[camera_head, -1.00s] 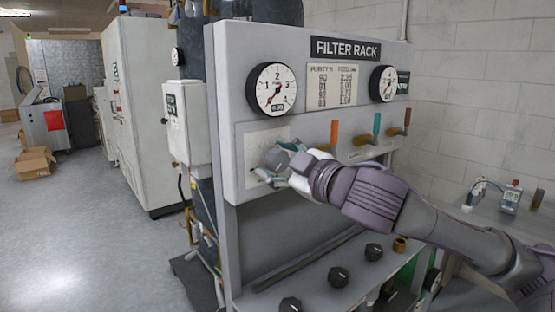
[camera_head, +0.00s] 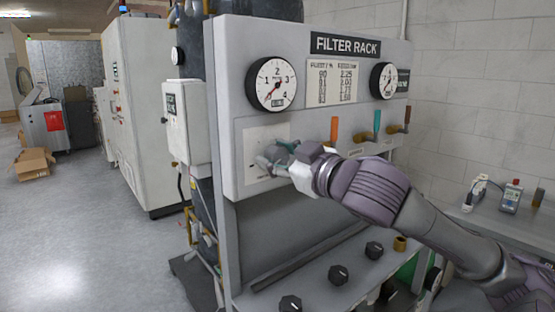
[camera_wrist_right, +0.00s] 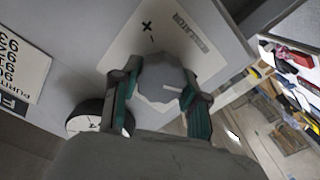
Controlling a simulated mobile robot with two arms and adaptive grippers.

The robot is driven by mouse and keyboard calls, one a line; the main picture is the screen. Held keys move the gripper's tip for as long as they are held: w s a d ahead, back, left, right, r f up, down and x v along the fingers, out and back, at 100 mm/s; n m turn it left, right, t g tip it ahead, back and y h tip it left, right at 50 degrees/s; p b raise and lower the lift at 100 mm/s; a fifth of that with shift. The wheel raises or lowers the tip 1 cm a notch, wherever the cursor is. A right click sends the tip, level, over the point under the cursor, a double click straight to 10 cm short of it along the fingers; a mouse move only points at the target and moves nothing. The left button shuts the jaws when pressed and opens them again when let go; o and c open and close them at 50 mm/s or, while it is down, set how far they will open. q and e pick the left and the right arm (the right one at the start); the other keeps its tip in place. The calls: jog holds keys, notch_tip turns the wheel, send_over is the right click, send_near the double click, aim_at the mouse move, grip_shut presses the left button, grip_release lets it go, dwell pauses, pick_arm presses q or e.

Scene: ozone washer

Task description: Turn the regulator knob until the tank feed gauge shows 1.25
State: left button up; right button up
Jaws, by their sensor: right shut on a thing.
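The regulator knob (camera_wrist_right: 160,78) is grey and faceted, with a pale mark on its face, and sits on a white plate (camera_wrist_right: 146,34) with a plus and a minus sign. My right gripper (camera_head: 272,158) is at the panel in the head view. In the right wrist view its two teal-edged fingers are closed on opposite sides of the knob. In the head view the gripper mostly hides the knob. A large round gauge (camera_head: 271,83) is above it, its needle pointing to the lower left. A second gauge (camera_head: 384,81) is at the right. Their small labels are unreadable. My left gripper is out of view.
The FILTER RACK panel (camera_head: 229,110) also carries a printed table (camera_head: 332,82) and orange, teal and brown levers (camera_head: 376,124). Several black knobs (camera_head: 338,275) are on the lower shelf. A counter with small devices (camera_head: 511,197) is at the right.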

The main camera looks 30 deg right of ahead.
jog(key=m, duration=0.4)
jog(key=shift+m, duration=0.3)
jog(key=m, duration=0.4)
jog(key=shift+d+m, duration=0.2)
jog(key=shift+m, duration=0.1)
jog(key=o, duration=1.2)
jog(key=shift+c, duration=0.2)
jog(key=shift+s, duration=0.1)
jog(key=s, duration=0.7)
jog(key=shift+d, duration=0.3)
jog(key=shift+s, duration=0.1)
